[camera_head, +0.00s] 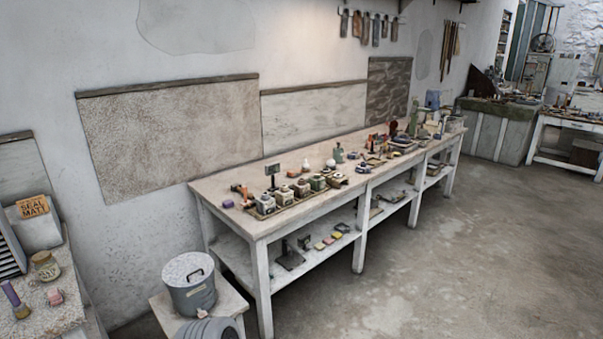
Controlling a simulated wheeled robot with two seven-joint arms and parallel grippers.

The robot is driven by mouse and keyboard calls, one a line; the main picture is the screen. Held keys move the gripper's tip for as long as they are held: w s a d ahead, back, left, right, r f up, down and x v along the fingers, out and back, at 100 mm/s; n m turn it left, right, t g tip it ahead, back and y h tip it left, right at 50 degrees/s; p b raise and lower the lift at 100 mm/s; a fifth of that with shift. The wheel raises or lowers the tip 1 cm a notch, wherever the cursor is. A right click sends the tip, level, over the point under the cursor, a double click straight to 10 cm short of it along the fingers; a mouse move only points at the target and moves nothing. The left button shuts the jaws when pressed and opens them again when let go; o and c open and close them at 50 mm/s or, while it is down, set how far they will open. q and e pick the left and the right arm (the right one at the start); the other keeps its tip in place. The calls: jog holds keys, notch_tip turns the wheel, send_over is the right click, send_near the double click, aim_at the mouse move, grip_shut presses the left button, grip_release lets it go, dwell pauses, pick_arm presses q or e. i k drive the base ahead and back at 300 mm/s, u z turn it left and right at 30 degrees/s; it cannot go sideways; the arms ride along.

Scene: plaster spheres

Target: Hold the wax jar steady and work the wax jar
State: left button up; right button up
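A squat jar (46,266) with a yellowish lid and a pale label stands upright on the speckled counter at the left edge. It is likely the wax jar, but its label is too small to read. Its lid appears to be on. Neither of my grippers is in view, and nothing touches the jar.
A lidded grey bucket (189,283) stands on a low stand. A long workbench (340,213) holds many small items; open floor (470,270) lies right.

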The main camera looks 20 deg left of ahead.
aim_at(49, 270)
jog(key=u, duration=1.1)
jog(key=i, duration=1.05)
jog(key=u, duration=1.05)
